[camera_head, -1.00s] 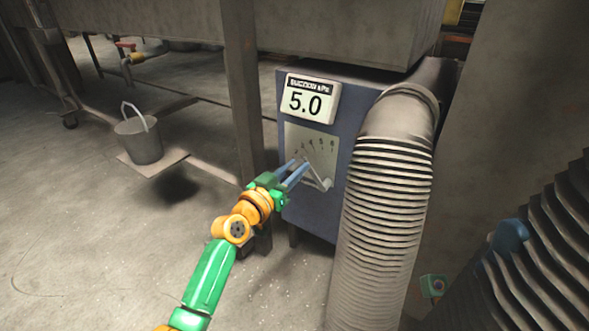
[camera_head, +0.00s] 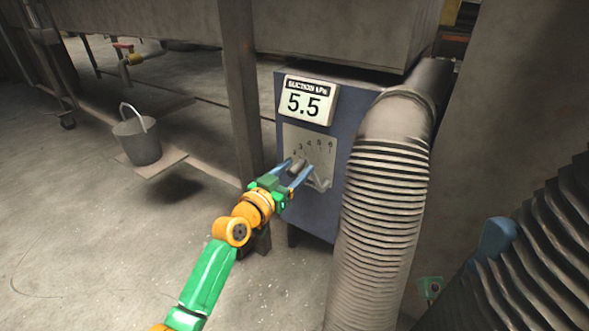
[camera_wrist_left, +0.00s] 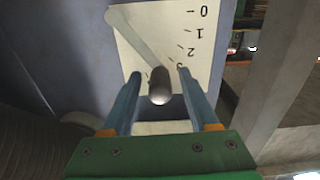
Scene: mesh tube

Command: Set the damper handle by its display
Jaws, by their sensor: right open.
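The suction display (camera_head: 307,101) reads 5.5 on the upper front of the blue box (camera_head: 340,135). Below it is the scale plate (camera_head: 318,146), with the pale damper handle (camera_head: 322,183) pivoted on it. In the left wrist view the handle (camera_wrist_left: 137,38) slants to a rounded grey knob (camera_wrist_left: 160,86) near the 3 mark. My left gripper (camera_head: 296,171) is open around the knob, with visible gaps to both fingers in the wrist view (camera_wrist_left: 158,88). My right gripper (camera_head: 495,240) is open at the lower right, mostly hidden behind a dark ribbed shape.
A large ribbed hose (camera_head: 385,210) stands just right of the scale plate. A metal post (camera_head: 241,90) rises left of the box. A bucket (camera_head: 138,138) sits on a flat board at the left. The floor (camera_head: 90,240) at the front left is clear.

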